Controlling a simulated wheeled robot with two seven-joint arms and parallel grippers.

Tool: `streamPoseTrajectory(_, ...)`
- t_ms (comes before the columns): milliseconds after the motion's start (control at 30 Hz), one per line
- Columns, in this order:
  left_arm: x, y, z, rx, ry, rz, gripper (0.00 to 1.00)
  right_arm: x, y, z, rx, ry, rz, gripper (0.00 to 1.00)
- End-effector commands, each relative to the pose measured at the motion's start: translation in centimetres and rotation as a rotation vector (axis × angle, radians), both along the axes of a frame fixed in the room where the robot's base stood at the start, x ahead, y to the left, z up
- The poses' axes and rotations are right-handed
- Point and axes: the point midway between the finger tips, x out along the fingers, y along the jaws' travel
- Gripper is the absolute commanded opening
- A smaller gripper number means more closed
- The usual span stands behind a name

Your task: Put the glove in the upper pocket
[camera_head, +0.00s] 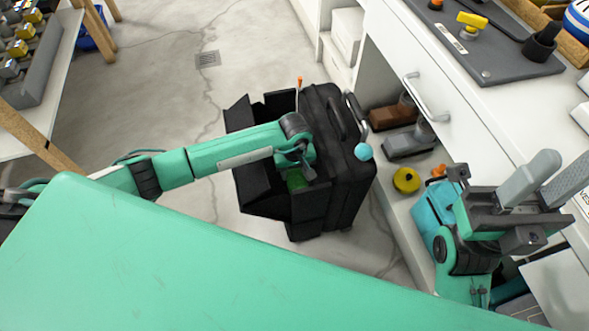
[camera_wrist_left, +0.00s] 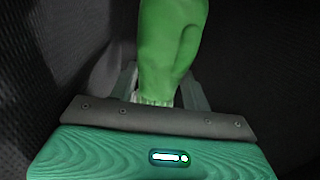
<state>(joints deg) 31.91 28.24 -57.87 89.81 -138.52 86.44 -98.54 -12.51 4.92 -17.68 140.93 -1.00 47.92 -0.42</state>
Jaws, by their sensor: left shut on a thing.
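A black wheeled bag (camera_head: 340,150) stands upright on the floor, with open pockets and flaps on its left side. My left gripper (camera_head: 302,173) reaches down into an open pocket, its fingers partly hidden. It is shut on the green glove (camera_head: 297,181), which shows only as a small patch beside the bag's wall. In the left wrist view the glove (camera_wrist_left: 170,50) extends up from between the fingers, with dark fabric on both sides. Whether the glove touches the pocket bottom is hidden. My right gripper (camera_head: 548,182) is open and empty at the right, away from the bag.
A white counter with a drawer (camera_head: 410,60) stands right of the bag. Its lower shelf holds brown and grey items and a yellow round thing (camera_head: 406,180). A rack (camera_head: 30,70) stands at the far left. The floor (camera_head: 180,85) left of the bag is clear.

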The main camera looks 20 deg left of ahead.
Motion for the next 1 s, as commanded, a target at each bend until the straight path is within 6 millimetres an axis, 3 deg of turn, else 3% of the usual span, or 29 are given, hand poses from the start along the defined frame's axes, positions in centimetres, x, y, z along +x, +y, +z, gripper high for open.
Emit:
streamPoseTrajectory(400,0.0,0.0,-0.6,0.0,0.0,0.0,0.26,-0.1,0.0,0.2,0.003,-0.016,0.001,0.33)
streamPoseTrajectory(433,0.0,0.0,-0.6,0.0,0.0,0.0,0.52,-0.1,0.0,0.2,0.003,-0.016,0.001,0.33)
streamPoseTrajectory(533,0.0,0.0,-0.6,0.0,0.0,0.0,0.72,-0.2,0.0,0.2,0.003,-0.016,0.001,0.33)
streamPoseTrajectory(567,0.0,0.0,-0.6,0.0,0.0,0.0,0.74,-0.2,0.0,0.2,0.003,-0.016,0.001,0.33)
streamPoseTrajectory(833,0.0,0.0,-0.4,0.001,0.001,0.0,0.74,-0.1,0.0,0.3,0.003,-0.016,0.001,0.33)
streamPoseTrajectory(1000,0.1,0.1,1.2,0.001,-0.001,-0.001,0.74,-0.1,0.0,1.2,0.003,-0.012,0.001,0.33)
